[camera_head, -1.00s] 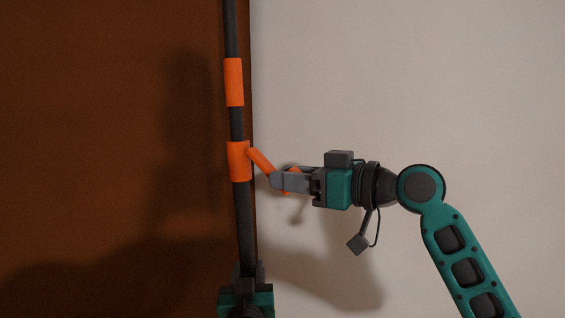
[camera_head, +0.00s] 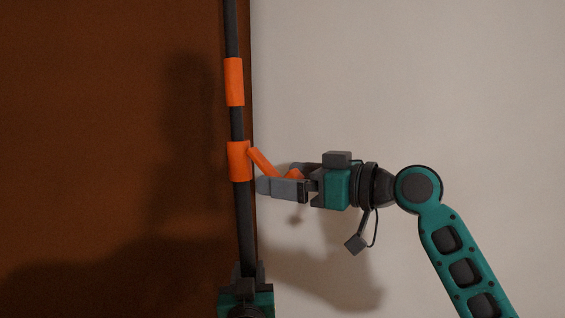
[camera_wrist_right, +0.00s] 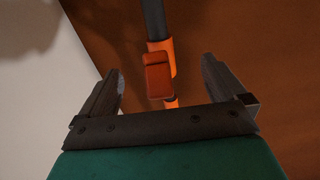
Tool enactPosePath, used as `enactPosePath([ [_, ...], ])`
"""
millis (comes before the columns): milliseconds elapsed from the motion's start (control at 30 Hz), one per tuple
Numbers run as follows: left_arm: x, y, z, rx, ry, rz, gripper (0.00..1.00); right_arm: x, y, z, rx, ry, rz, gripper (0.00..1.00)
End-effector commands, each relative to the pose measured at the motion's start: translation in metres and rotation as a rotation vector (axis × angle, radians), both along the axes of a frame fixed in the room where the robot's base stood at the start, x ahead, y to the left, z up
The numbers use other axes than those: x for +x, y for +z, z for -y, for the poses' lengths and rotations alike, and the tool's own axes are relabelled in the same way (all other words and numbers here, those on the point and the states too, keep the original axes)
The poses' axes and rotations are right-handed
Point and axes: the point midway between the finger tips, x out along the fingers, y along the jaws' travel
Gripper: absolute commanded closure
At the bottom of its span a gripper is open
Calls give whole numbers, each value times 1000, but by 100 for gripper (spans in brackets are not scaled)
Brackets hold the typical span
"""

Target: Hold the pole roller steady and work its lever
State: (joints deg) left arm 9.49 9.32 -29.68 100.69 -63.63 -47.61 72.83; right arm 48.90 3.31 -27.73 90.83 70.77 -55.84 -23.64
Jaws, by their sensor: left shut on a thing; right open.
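The pole roller is a dark upright pole (camera_head: 245,225) with two orange collars. The upper collar (camera_head: 234,82) is apart from the lower collar (camera_head: 238,161). An orange lever (camera_head: 262,162) slants down and right from the lower collar. My left gripper (camera_head: 248,270) is shut on the pole near the bottom edge of the head view. My right gripper (camera_head: 277,178) is open around the lever's end, which is partly hidden by a finger. In the right wrist view, the lever (camera_wrist_right: 158,78) stands between the spread fingers of my right gripper (camera_wrist_right: 160,75), with no contact visible.
A brown surface (camera_head: 90,120) fills the left, and a pale surface (camera_head: 430,80) fills the right. Their border runs just right of the pole. Shadows of the arms fall on both. No other loose objects show.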

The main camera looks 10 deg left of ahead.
Motion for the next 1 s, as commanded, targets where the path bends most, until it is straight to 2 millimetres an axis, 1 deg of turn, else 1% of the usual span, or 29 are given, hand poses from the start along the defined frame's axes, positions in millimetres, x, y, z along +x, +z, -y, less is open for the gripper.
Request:
enactPosePath([
  [167, 0, 1, 0, -1, -1, 1, 100, -1, 1, 6, 0, -1, 0, 2],
  [800, 0, 0, 0, -1, -1, 1, 100, -23, 7, 66, 0, -1, -1, 2],
  [1000, 0, 0, 0, 0, -1, 1, 100, -26, 9, 75, 0, 0, 0, 2],
])
